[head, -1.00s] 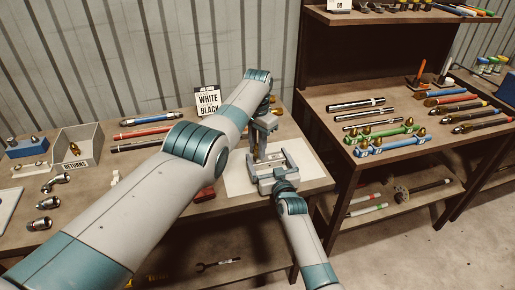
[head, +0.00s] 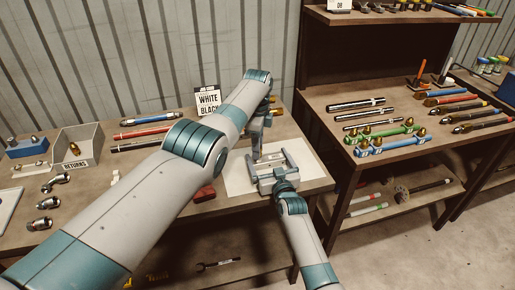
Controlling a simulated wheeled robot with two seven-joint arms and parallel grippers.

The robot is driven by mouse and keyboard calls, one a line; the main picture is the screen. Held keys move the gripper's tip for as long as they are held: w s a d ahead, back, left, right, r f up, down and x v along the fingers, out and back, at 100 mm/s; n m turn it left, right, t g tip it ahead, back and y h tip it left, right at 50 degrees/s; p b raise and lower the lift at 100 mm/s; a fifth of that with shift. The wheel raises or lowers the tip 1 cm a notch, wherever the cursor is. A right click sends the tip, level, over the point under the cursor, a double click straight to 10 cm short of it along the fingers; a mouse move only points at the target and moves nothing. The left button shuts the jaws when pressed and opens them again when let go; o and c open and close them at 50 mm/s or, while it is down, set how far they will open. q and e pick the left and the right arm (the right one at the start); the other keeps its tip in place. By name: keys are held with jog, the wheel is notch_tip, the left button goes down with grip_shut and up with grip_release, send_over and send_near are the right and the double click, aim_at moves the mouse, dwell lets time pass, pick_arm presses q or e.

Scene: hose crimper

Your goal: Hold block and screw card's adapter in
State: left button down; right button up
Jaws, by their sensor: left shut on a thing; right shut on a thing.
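The card (head: 208,103) stands at the back of the bench and reads "WHITE BLACK". A grey block (head: 291,160) with raised sides sits on a white sheet near the bench's right end. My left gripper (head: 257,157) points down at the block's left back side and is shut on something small. The held piece is too small and covered to make out; I cannot tell whether it touches the block. My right gripper (head: 266,186) comes in low from the front and is shut at the block's near side, on the block as far as I can see.
A grey returns bin (head: 84,148) and several loose metal fittings lie on the left of the bench. Red, black and blue hoses (head: 148,119) lie behind my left arm. A dark red piece (head: 204,194) lies by the white sheet. The right shelf unit holds several hoses.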

pick_arm(q)
jog(key=m, duration=0.4)
jog(key=c, duration=1.5)
grip_release()
jog(key=shift+o, duration=0.2)
jog(key=shift+r, duration=0.1)
notch_tip(320, 180, up, 12)
pick_arm(e)
jog(key=o, duration=1.1)
